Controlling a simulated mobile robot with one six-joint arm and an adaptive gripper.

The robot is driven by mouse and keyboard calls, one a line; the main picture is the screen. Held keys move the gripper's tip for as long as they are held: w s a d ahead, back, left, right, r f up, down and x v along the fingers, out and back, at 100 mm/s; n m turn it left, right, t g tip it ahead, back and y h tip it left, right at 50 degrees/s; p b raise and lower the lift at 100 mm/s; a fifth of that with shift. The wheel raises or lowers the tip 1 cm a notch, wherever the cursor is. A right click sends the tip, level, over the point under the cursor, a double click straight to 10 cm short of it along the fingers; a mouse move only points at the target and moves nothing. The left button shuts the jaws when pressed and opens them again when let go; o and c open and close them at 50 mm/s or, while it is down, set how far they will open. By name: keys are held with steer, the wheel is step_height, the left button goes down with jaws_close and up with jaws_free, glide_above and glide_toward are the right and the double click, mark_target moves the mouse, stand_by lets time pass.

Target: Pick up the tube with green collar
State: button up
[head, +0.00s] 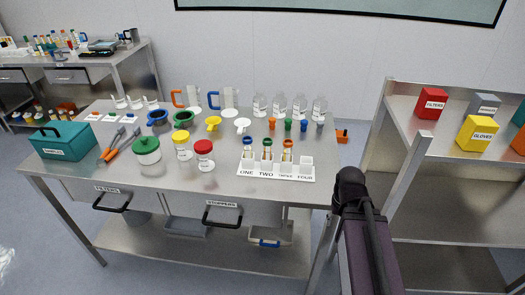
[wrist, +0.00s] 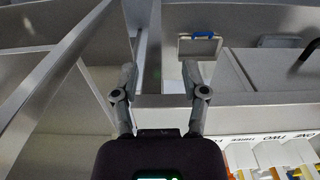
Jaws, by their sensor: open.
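The tube with the green collar (head: 267,143) stands upright in the second place, marked TWO, of a white rack (head: 277,173) at the front right of the steel bench. A tube with a blue collar (head: 250,143) stands in place ONE, and one with an orange collar (head: 288,144) in place THREE. Place FOUR looks empty. My gripper (wrist: 160,76) is open and empty in the wrist view, apart from the rack. The rack's edge (wrist: 275,138) shows at that view's lower right, where the green collar cannot be made out.
My arm stands right of the bench. A steel shelf unit (head: 440,125) with coloured boxes is further right. Several small coloured stoppers (head: 288,124) and clear bottles (head: 280,105) stand behind the rack. Jars (head: 204,158) stand to its left. A drawer handle (head: 222,204) sticks out below the benchtop.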

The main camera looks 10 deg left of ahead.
steer(key=shift+a, duration=0.3)
